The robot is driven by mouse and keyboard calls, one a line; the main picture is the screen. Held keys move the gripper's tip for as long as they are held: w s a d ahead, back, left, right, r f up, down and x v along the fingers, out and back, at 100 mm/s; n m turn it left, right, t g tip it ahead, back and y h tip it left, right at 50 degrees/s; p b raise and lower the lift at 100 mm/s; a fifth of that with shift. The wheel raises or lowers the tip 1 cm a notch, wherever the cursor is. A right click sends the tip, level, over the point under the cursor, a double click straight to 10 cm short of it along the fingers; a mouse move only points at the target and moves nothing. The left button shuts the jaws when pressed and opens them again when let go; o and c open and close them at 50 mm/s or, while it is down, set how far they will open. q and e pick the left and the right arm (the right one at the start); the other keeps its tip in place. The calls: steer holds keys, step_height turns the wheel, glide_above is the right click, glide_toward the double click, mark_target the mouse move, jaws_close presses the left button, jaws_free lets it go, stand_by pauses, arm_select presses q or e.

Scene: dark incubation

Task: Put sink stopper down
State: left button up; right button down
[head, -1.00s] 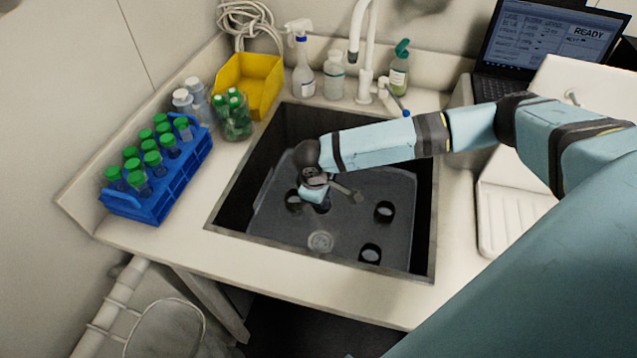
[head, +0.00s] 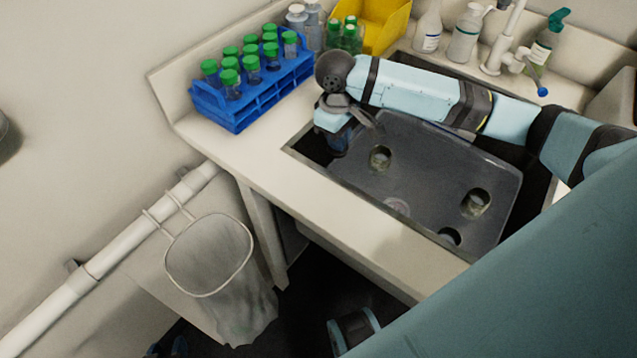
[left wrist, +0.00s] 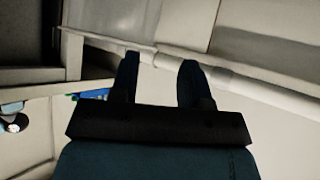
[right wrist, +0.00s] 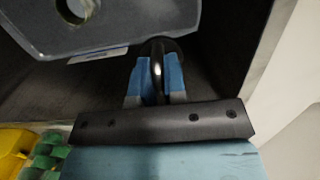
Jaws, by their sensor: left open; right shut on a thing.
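My right gripper (head: 336,130) is over the left corner of the sink, left of the grey tray. In the right wrist view its fingers (right wrist: 157,78) are shut on the black loop handle of the sink stopper (right wrist: 157,55). The stopper's dark round body shows just past the fingertips. I cannot tell whether it touches the sink floor. The grey tray (head: 430,165) with several round holes lies in the dark sink. My left gripper (head: 168,347) barely shows at the bottom edge of the head view. In the left wrist view its fingers (left wrist: 160,72) are apart and empty.
A blue rack (head: 255,95) of green-capped tubes stands on the counter left of the sink. A yellow bin (head: 375,22), bottles and the tap (head: 503,45) stand behind. A lined waste basket (head: 212,255) hangs on a wall pipe (head: 115,248) below the counter.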

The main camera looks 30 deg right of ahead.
step_height(320, 180, down, 15)
steer(key=shift+r+b, duration=0.1)
steer(key=shift+b, duration=1.05)
steer(key=shift+f, duration=0.55)
step_height(320, 180, down, 4)
steer(key=shift+r+b, duration=0.1)
steer(key=shift+b, duration=0.3)
arm_select(q)
steer(key=shift+w+f, duration=0.2)
steer(key=shift+f, duration=0.35)
arm_select(e)
steer(key=c, duration=1.2)
jaws_free()
steer(key=shift+o, duration=0.2)
arm_select(q)
steer(key=shift+f, duration=0.1)
